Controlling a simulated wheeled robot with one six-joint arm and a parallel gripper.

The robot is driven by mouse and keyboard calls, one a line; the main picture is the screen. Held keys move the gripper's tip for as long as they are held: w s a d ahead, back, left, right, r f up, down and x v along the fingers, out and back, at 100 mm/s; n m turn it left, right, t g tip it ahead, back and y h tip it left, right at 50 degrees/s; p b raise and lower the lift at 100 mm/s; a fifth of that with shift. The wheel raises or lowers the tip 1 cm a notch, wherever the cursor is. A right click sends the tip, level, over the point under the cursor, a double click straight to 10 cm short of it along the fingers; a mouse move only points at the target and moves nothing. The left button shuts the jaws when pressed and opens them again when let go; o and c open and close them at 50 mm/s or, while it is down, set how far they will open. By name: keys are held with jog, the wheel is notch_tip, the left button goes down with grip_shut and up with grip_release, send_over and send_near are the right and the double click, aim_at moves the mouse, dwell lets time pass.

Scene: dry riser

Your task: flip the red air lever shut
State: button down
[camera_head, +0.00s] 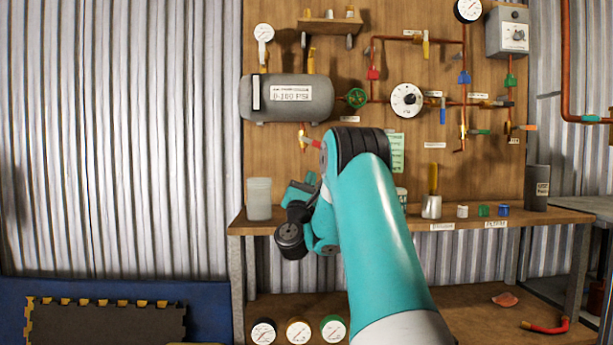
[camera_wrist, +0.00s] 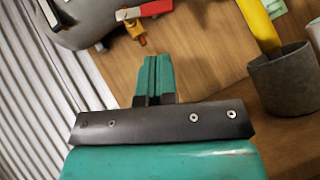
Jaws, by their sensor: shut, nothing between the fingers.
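The red air lever (camera_head: 316,143) juts out to the right from a small brass fitting (camera_head: 303,134) below the grey tank (camera_head: 300,105). In the wrist view the red lever (camera_wrist: 157,8) shows at the top edge, partly cut off, with a pale piece beside it and the brass fitting (camera_wrist: 137,32) below. My gripper (camera_wrist: 155,58) is shut and empty, its teal fingers pointing toward the lever with a visible gap between them. In the head view my gripper (camera_head: 300,188) is below the lever, partly hidden by my arm.
The wooden board carries copper pipes, gauges and other coloured valves, including a red one (camera_head: 373,74). A translucent container (camera_head: 259,198) stands on the bench (camera_head: 470,221) left of my gripper. In the wrist view a grey cup (camera_wrist: 285,82) with a yellow handle stands to the right.

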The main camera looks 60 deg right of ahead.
aim_at(315, 143)
jog(key=p+x, duration=0.8)
jog(key=p, duration=0.2)
jog(key=shift+d+r+p, duration=0.2)
jog(key=shift+r+p, duration=0.1)
jog(key=shift+p, duration=0.1)
jog(key=shift+w, duration=0.1)
jog(key=shift+f+n+t+b, duration=0.15)
jog(key=shift+n+t+b, duration=0.15)
jog(key=n+t+y+b, duration=0.1)
jog(key=n+t+b, duration=0.1)
jog(key=n+t, duration=0.1)
jog(key=s+r+n+t+y+b, duration=0.1)
jog(key=n+t+y+b, duration=0.1)
jog(key=n+t, duration=0.1)
jog(key=d+r+n+t+y+b, duration=0.1)
jog(key=n+t+b, duration=0.1)
jog(key=n, duration=0.2)
jog(key=shift+s+t, duration=0.2)
jog(key=shift+t, duration=0.2)
jog(key=shift+d+f, duration=0.1)
